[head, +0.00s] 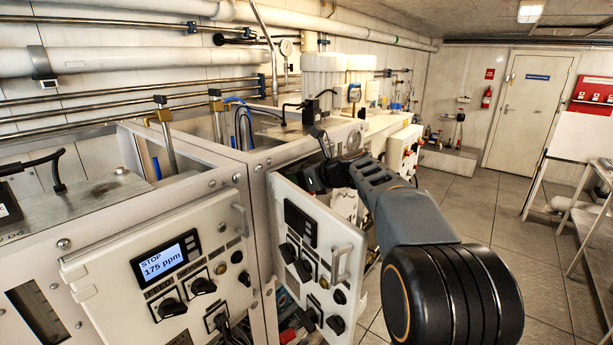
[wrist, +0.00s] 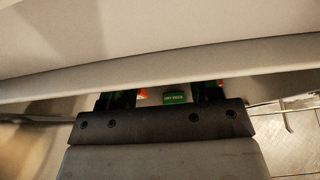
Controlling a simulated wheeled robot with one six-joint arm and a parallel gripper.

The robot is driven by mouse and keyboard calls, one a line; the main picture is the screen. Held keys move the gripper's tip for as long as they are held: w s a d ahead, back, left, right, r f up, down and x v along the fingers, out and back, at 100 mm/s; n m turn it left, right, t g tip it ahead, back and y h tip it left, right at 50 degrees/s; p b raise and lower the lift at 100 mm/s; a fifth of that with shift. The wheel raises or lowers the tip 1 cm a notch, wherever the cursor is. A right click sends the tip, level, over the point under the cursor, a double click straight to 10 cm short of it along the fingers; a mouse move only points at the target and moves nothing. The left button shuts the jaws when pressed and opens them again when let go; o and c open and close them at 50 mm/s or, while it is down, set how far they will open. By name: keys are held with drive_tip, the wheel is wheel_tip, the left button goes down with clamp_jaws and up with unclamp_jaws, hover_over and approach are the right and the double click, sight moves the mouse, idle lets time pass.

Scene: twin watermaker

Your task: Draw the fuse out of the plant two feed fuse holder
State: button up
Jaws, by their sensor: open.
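I cannot make out a fuse or a fuse holder in either view. A white control panel door (head: 312,262) with a dark display and black knobs stands swung out from the right-hand cabinet. My gripper (head: 318,172) is at the top of this door, and its fingertips are hard to see there. In the wrist view my gripper (wrist: 168,97) is open, its two dark fingers partly hidden beyond a pale edge. Orange bits show beside the fingers.
A left control panel (head: 160,275) has a lit display reading "STOP 175 ppm". A door handle (head: 341,264) sticks out near my forearm. Pipes (head: 120,95) run along the wall. The tiled floor (head: 470,215) to the right is clear, with a metal-legged table (head: 575,145) beyond.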

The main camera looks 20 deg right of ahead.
clamp_jaws()
idle(0.8)
drive_tip(key=shift+d, duration=0.15)
drive_tip(key=shift+s+d+b, duration=0.25)
drive_tip(key=shift+s+d, duration=0.3)
drive_tip(key=shift+s, duration=0.25)
drive_tip(key=shift+s+d+b, duration=0.2)
drive_tip(key=shift+s+d, duration=0.35)
drive_tip(key=shift+s, duration=0.2)
drive_tip(key=shift+s+d+b, duration=0.25)
drive_tip(key=shift+s+d, duration=0.3)
drive_tip(key=shift+s, duration=0.25)
